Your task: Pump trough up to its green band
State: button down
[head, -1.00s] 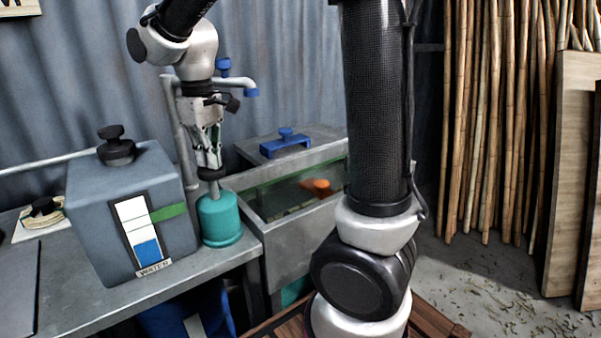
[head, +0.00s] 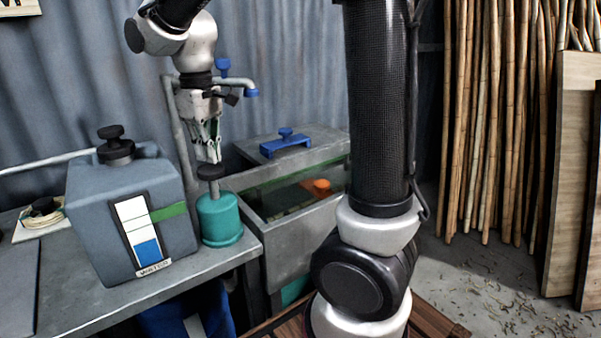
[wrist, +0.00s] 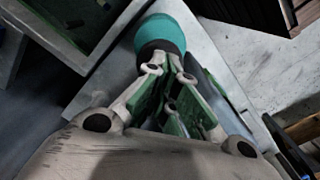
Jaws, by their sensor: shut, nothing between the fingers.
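The teal pump (head: 219,219) stands upright on the bench's right end, with a black knob (head: 211,172) on its raised rod. My gripper (head: 209,160) is shut and empty, its fingertips right at the top of the knob; I cannot tell whether they touch. In the wrist view the pump (wrist: 165,32) lies just beyond my fingertips (wrist: 165,70). The grey metal trough (head: 283,225) stands to the right, with a green line along its side and an orange float inside. The grey WATER tank (head: 90,225) has a gauge (head: 146,240), blue in its lower part, below a green band.
A pipe with a blue-tipped spout (head: 240,84) rises behind my gripper. A blue handle (head: 285,142) sits on the lid behind the trough. A black cap (head: 116,146) tops the tank. Bamboo poles (head: 500,120) lean at the right. The bench's front left (head: 75,318) is clear.

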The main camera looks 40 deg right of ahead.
aim_at(210, 168)
jog(key=shift+f, duration=3.3)
jog(key=shift+r, duration=3.4)
jog(key=shift+f, duration=3.45)
jog(key=shift+r, duration=3.45)
jog(key=shift+r, duration=3)
